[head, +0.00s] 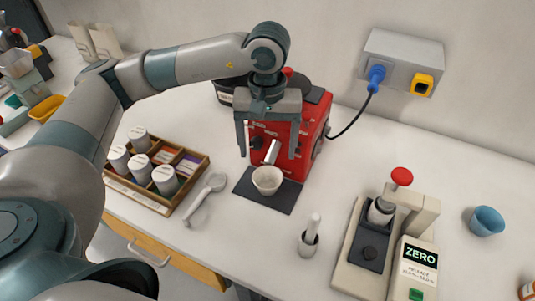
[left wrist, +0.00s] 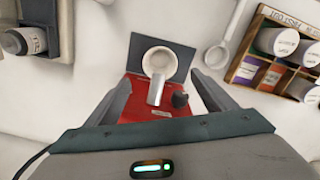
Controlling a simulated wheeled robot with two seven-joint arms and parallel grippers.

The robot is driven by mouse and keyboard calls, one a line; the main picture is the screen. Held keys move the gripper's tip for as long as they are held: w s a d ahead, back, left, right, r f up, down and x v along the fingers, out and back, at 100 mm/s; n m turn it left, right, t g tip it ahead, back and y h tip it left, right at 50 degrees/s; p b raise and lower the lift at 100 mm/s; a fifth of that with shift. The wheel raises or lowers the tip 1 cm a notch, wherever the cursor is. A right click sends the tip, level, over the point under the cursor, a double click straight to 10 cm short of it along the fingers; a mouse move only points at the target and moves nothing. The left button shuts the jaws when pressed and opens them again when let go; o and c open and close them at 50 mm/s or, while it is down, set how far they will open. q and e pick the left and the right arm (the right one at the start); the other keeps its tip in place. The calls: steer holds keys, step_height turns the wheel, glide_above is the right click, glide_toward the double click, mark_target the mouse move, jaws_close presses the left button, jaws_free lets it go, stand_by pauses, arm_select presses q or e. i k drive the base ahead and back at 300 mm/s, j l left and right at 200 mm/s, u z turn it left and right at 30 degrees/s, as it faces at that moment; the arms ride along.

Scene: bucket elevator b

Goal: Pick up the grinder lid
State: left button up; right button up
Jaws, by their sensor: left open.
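A red machine (head: 312,125) with a grey spout stands against the back wall; I take it as the grinder. A small red knob (head: 287,72) shows above it, partly hidden by my arm; I cannot tell whether it belongs to the grinder lid. My left gripper (head: 268,150) points down, open and empty, in front of the machine's upper part. In the left wrist view, its fingers (left wrist: 160,82) stand apart with the red machine (left wrist: 130,105) showing between and beyond them. My right gripper is not in view.
A white cup (head: 267,180) stands on a dark mat (head: 243,187) below the spout. A wooden tray (head: 165,205) of jars and a white spoon (head: 205,198) lie left. A mortar with pestle (head: 308,243), a red-knobbed press (head: 401,176) and a blue cup (head: 487,221) stand right.

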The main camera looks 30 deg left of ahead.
mark_target(295, 79)
steer(key=u, duration=0.75)
steer(key=k, duration=0.05)
